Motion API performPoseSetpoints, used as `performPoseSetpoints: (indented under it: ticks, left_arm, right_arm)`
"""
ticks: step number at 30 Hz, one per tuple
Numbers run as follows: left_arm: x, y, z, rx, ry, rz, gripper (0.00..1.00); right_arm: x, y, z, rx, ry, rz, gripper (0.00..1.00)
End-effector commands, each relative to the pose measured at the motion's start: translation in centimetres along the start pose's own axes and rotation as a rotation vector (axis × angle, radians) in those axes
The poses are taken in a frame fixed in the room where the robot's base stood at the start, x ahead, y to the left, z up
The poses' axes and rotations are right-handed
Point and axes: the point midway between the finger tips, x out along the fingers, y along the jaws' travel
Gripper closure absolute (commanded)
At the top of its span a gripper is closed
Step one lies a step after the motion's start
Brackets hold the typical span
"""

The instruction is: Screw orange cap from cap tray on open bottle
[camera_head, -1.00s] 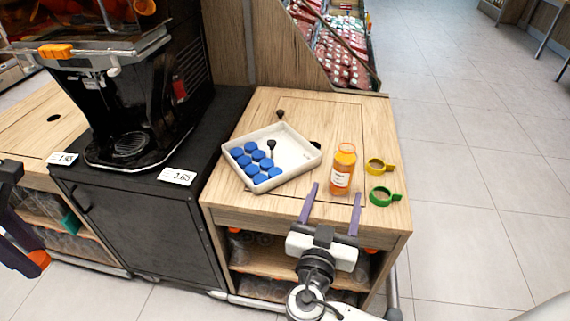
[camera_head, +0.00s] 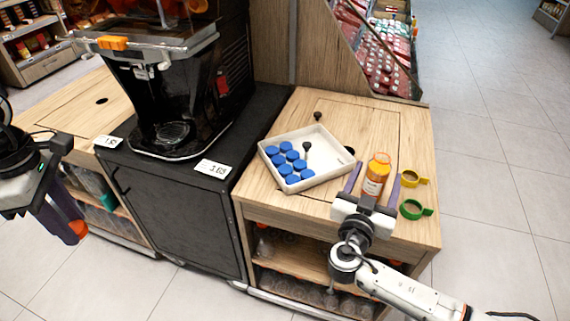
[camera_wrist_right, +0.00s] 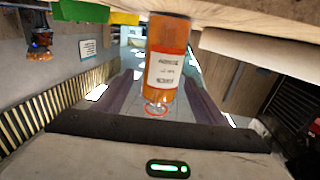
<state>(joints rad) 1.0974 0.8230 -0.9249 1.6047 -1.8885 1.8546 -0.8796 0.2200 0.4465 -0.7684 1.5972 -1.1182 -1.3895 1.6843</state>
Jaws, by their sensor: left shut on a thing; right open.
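The orange bottle (camera_head: 376,168) stands upright on the wooden table with a white label; in the right wrist view the bottle (camera_wrist_right: 170,40) appears upside down. Its top looks uncapped. My right gripper (camera_head: 373,184) is open, with one purple finger on each side of the bottle; I cannot tell if they touch it. The white cap tray (camera_head: 334,152) lies left of the bottle and holds several blue caps (camera_head: 286,147); no orange cap shows in it. My left gripper (camera_head: 74,230), at the far left, is shut on an orange thing (camera_head: 79,228) that looks like a cap, mostly hidden.
A yellow ring (camera_head: 422,180) and a green ring (camera_head: 408,212) with tabs lie right of the bottle. A black juicer (camera_head: 185,90) stands on the black cabinet at the left. A dark knobbed piece (camera_head: 307,147) stands in the tray.

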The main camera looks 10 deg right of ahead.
Motion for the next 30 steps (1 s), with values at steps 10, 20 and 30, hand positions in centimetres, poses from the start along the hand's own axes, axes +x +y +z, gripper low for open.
performPoseSetpoints:
  ticks: [10,20,30]
  left_arm:
    - [-0.13,-0.01,-0.01,0.0,0.0,0.0,0.9]
    - [-0.13,-0.01,-0.01,0.0,0.0,0.0,0.9]
    - [-0.15,-0.01,-0.01,0.0,0.0,0.0,0.9]
  right_arm:
    - [1.57,-0.04,0.17,0.0,-0.002,-0.001,0.35]
    - [1.53,-0.04,0.16,0.0,-0.002,-0.001,0.62]
    - [1.55,-0.05,0.02,0.001,0.0,-0.001,0.88]
